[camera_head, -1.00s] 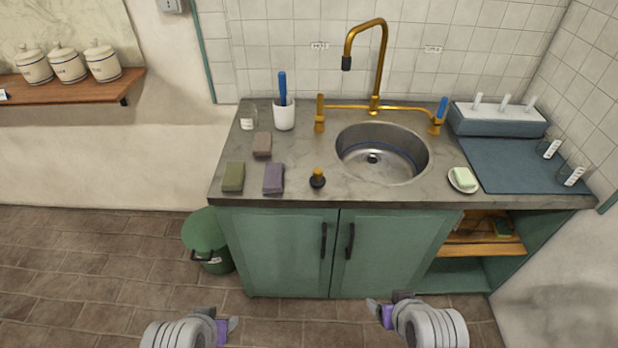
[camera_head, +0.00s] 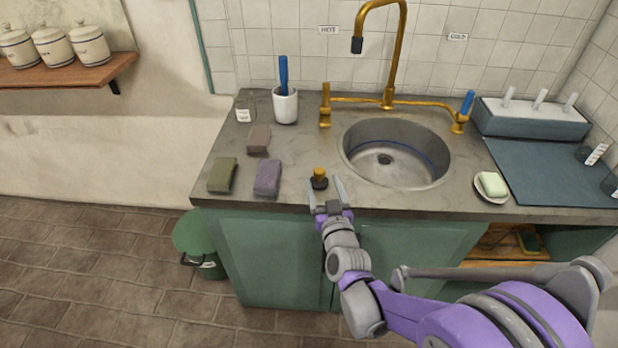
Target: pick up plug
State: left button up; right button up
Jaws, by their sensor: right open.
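The plug (camera_head: 319,179) is a small dark stopper with a brass-coloured top. It stands upright on the grey countertop, left of the sink and close to the front edge. My right gripper (camera_head: 325,191) is open just in front of the plug, with its fingers pointing at it. The plug shows at the fingertips, between or just beyond them; I cannot tell whether they touch it. My left gripper is out of view.
Green, brown and purple blocks (camera_head: 268,177) lie left of the plug. The steel sink (camera_head: 397,152) with a brass faucet (camera_head: 397,50) is to the right. A soap dish (camera_head: 491,187) and blue mat (camera_head: 555,172) lie further right. A white cup (camera_head: 285,106) stands behind.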

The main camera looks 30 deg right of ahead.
aim_at(318, 168)
jog(key=x, duration=0.8)
jog(key=shift+w+d+f, duration=0.2)
jog(key=shift+w+f, duration=0.05)
jog(key=shift+w, duration=0.05)
grip_shut()
